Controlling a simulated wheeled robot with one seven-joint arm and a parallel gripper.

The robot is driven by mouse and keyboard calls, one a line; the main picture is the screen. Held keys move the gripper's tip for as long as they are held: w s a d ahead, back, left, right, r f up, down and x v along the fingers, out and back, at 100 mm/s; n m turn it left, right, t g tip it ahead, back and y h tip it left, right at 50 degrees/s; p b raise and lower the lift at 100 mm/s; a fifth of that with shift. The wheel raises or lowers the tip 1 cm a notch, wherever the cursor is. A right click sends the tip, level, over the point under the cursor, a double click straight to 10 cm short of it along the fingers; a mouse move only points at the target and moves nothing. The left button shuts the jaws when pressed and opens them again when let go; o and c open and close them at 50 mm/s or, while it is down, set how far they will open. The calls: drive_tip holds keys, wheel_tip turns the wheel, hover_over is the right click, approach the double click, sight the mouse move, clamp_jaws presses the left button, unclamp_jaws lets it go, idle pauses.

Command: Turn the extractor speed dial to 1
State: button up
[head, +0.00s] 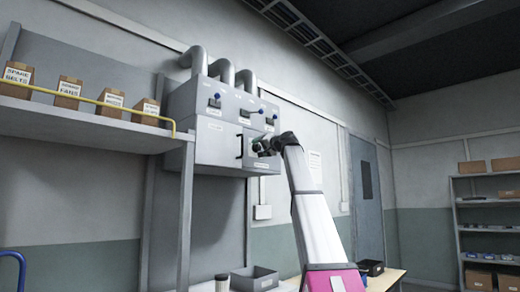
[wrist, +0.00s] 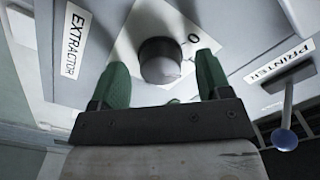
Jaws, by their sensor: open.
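The extractor speed dial (wrist: 160,58) is a grey round knob on a pale plate (wrist: 130,42) in the wrist view. A "0" mark shows at its upper right; no "1" is visible, and I cannot tell the dial's setting. The "EXTRACTOR" label (wrist: 73,40) is to the left. My gripper (wrist: 162,68) is open, with one green finger on each side of the dial and a visible gap to it. In the head view my gripper (head: 262,146) is at the front of the grey wall cabinet (head: 215,145), where the dial itself cannot be made out.
A "PRINTER" label (wrist: 279,61) and a blue-knobbed lever (wrist: 284,139) are right of my gripper in the wrist view. A black handle (head: 239,147) is just left of my gripper in the head view. A shelf with boxes (head: 90,125) stands left.

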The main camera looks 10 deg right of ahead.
drive_tip(key=v, duration=1)
drive_tip(key=shift+s+d, duration=0.15)
drive_tip(key=shift+s, duration=0.1)
